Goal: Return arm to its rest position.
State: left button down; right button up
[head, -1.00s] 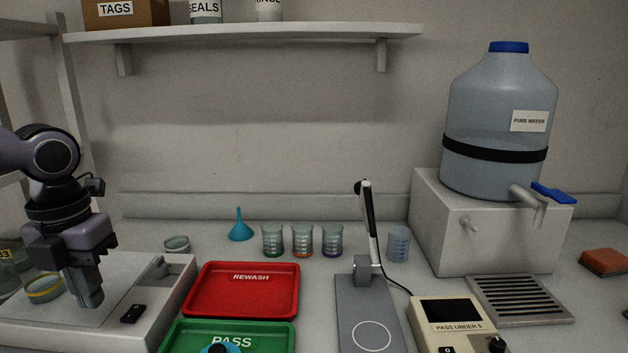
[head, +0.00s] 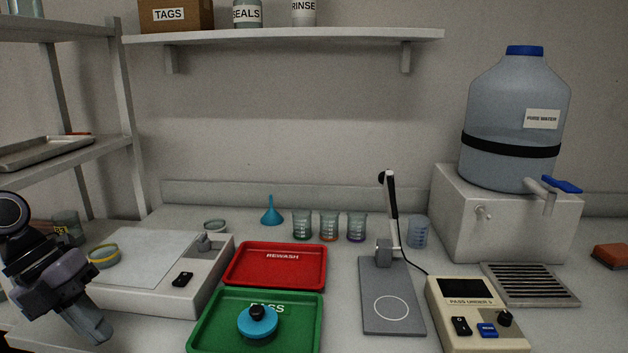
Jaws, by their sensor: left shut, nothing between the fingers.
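My left gripper (head: 98,333) is at the lower left of the head view, in front of the white flat-topped device (head: 148,264). Its fingers are shut with nothing between them and point down to the right, tilted. They are apart from the green tray to their right. Part of my left arm is cut off by the left picture edge. My right gripper does not show.
A green PASS tray (head: 203,335) holds a blue lid with a black knob (head: 258,321). Behind it lie a red REWASH tray (head: 258,271) and several beakers (head: 329,227). A metal rack (head: 122,120) stands at left. A probe stand (head: 392,318) and meter (head: 465,315) stand right.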

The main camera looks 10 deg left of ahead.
pick_arm(q)
jog(key=s+d+f+n+t+y, duration=0.1)
jog(key=s+d+f+n+t, duration=0.2)
jog(key=f+n, duration=0.6)
jog(key=s+d+f+n+t+y, duration=0.1)
jog(key=s+d+f+n+t, duration=0.25)
jog(key=f+n, duration=0.55)
jog(key=s+d+f+n+t+y, duration=0.2)
jog(key=d+f+n, duration=0.2)
jog(key=f+n, duration=0.55)
jog(key=d+f+n+t, duration=0.1)
jog(key=d+f+n, duration=0.1)
jog(key=d, duration=0.7)
jog(key=r+p, duration=0.3)
jog(key=a+r+p, duration=0.1)
jog(key=r+p, duration=0.1)
jog(key=p, duration=0.2)
jog(key=shift+s+r, duration=0.15)
jog(key=shift+r, duration=0.25)
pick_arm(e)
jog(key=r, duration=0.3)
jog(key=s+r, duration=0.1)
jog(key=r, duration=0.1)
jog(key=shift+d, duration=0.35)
